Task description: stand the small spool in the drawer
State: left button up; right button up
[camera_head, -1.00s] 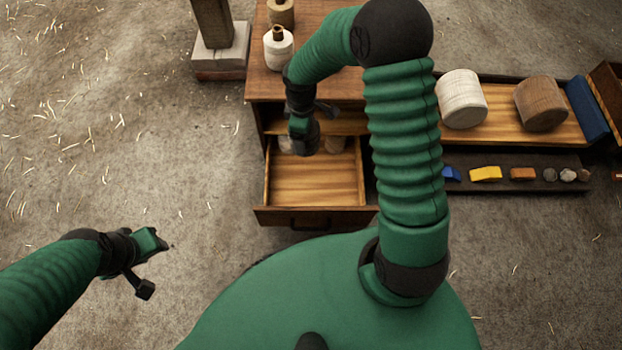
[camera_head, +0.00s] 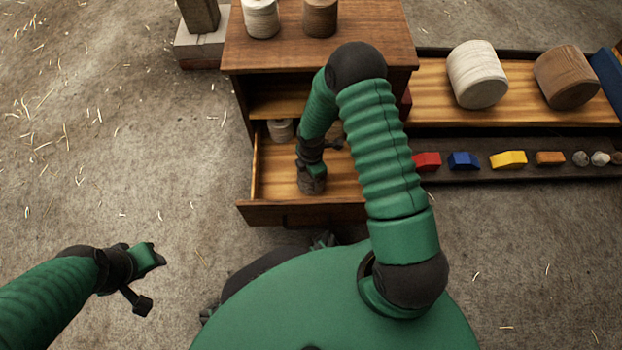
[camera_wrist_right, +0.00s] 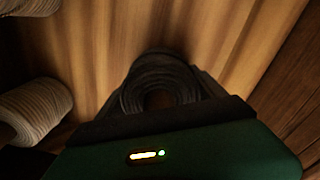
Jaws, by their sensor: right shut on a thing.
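The open drawer (camera_head: 262,212) sticks out from the front of a wooden cabinet. My right gripper (camera_head: 312,180) reaches down into it and is shut on a small dark grey spool. In the right wrist view the spool (camera_wrist_right: 160,72) sits between the fingers, its round end and hollow centre facing the camera, over the drawer's wooden floor. I cannot tell whether it touches the floor. A pale spool (camera_head: 281,130) stands at the drawer's back left. My left gripper (camera_head: 152,257) looks open and empty, over bare ground at the left.
A white spool (camera_head: 262,18) and a brown spool (camera_head: 320,17) stand on the cabinet top (camera_head: 285,48). In the right wrist view a ribbed spool (camera_wrist_right: 36,108) is close at the left. A shelf at right holds large white (camera_head: 477,75) and brown (camera_head: 567,77) rolls.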

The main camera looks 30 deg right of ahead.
jog(key=shift+a, duration=0.2)
jog(key=shift+c, duration=1)
jog(key=o, duration=1.9)
jog(key=shift+d+f, duration=0.1)
jog(key=shift+f, duration=0.05)
notch_tip(320, 180, up, 14)
jog(key=p, duration=0.9)
jog(key=shift+w+f, duration=0.1)
jog(key=shift+f, duration=0.05)
pick_arm(q)
jog(key=w+v, duration=0.2)
jog(key=v, duration=0.6)
jog(key=shift+s+r, duration=0.15)
jog(key=shift+r, duration=0.3)
pick_arm(e)
jog(key=s+a+r+m+t, duration=0.1)
jog(key=s+a+r+m, duration=0.1)
jog(key=r+m, duration=0.3)
jog(key=s+a+r+m, duration=0.3)
jog(key=r+m, duration=0.3)
jog(key=r, duration=0.2)
jog(key=s+a+r+m+t, duration=0.1)
jog(key=s+a+r+m, duration=0.1)
jog(key=s+r+m, duration=0.2)
notch_tip(320, 180, up, 3)
jog(key=shift+s+a+r+m+t, duration=0.2)
jog(key=shift+s+m+t, duration=0.15)
jog(key=shift+m, duration=0.65)
pick_arm(q)
jog(key=shift+a, duration=0.1)
